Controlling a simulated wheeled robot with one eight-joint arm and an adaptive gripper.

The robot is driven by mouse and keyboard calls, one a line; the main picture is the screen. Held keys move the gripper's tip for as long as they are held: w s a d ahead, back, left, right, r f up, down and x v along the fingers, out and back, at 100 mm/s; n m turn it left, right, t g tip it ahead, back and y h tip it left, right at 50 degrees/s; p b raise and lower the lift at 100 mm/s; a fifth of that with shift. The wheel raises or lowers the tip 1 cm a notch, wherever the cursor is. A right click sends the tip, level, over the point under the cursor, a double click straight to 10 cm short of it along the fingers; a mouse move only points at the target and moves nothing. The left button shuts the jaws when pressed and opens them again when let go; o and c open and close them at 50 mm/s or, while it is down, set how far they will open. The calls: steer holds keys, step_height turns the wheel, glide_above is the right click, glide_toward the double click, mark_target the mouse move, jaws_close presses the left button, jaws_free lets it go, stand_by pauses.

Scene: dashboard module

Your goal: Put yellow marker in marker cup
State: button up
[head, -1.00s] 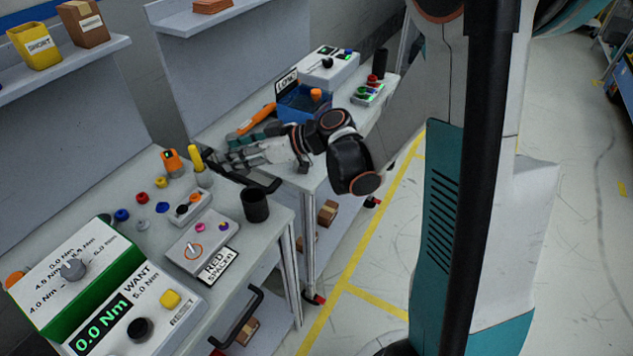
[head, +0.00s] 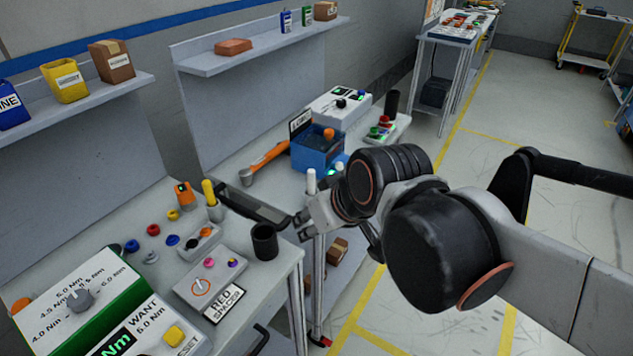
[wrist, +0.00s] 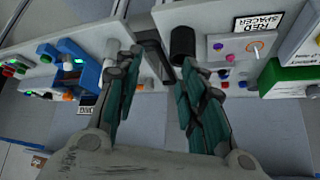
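The yellow marker (head: 208,192) stands upright, slightly tilted, in a small pale cup (head: 216,211) at the back of the near table. An open black cup (head: 264,241) stands near that table's right edge and also shows in the wrist view (wrist: 183,46). I cannot tell which of these is the marker cup. My gripper (head: 303,224) is to the right of both cups, by the gap between the tables. The yellow marker cannot be made out there.
A dark bar (head: 252,206) spans near the table gap. An orange-and-black tool (head: 184,195) stands left of the marker. A blue bin (head: 318,152) is on the far table.

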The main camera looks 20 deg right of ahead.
steer(key=shift+s+d+r+m+h, duration=0.1)
steer(key=shift+s+d+m+h, duration=0.2)
steer(key=shift+s+d, duration=0.3)
steer(key=shift+s+d+r+m+h, duration=0.15)
steer(key=shift+s+d+h, duration=0.25)
steer(key=shift+s, duration=0.4)
